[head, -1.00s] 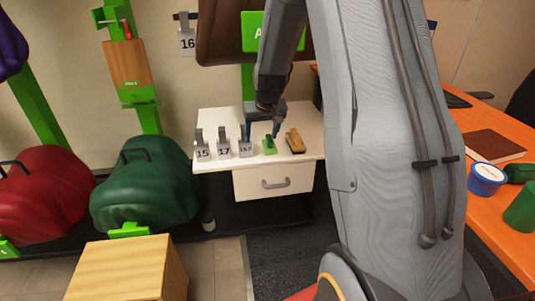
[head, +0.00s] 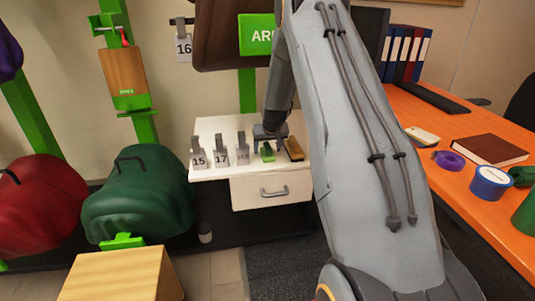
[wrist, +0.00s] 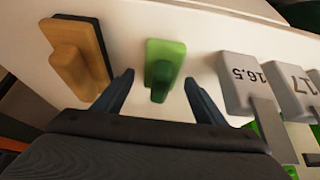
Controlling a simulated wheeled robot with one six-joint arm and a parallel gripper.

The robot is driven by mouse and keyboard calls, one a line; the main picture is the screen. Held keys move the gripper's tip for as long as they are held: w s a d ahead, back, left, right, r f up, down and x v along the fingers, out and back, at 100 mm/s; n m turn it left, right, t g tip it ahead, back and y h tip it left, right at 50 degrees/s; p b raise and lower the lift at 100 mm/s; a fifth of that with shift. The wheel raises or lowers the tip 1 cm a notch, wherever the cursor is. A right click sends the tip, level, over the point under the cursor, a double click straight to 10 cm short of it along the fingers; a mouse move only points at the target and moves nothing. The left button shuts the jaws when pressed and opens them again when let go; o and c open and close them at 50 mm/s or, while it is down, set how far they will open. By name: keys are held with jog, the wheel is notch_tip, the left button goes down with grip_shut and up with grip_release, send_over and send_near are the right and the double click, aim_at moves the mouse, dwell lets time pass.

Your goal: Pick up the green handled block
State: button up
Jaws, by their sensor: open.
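The green handled block (head: 267,153) sits on the white drawer cabinet top, and its upright handle shows in the wrist view (wrist: 163,75). My gripper (wrist: 160,90) is open, its two dark fingers apart on either side of the near part of the green block. In the head view my gripper (head: 268,140) is right at the block and partly covers it. Nothing is between the fingers except the handle's near end. Whether the fingers touch the block cannot be told.
A tan wooden handled block (wrist: 77,52) lies on one side of the green block. Grey numbered blocks, one marked 16.5 (wrist: 243,82) and one marked 17 (wrist: 295,90), stand close on the other side. The white cabinet (head: 214,174) has bare room at its front edge.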

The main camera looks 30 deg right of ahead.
jog(key=shift+w+f, duration=0.1)
jog(key=shift+f, duration=0.1)
jog(key=c, duration=1.2)
jog(key=shift+r, duration=0.1)
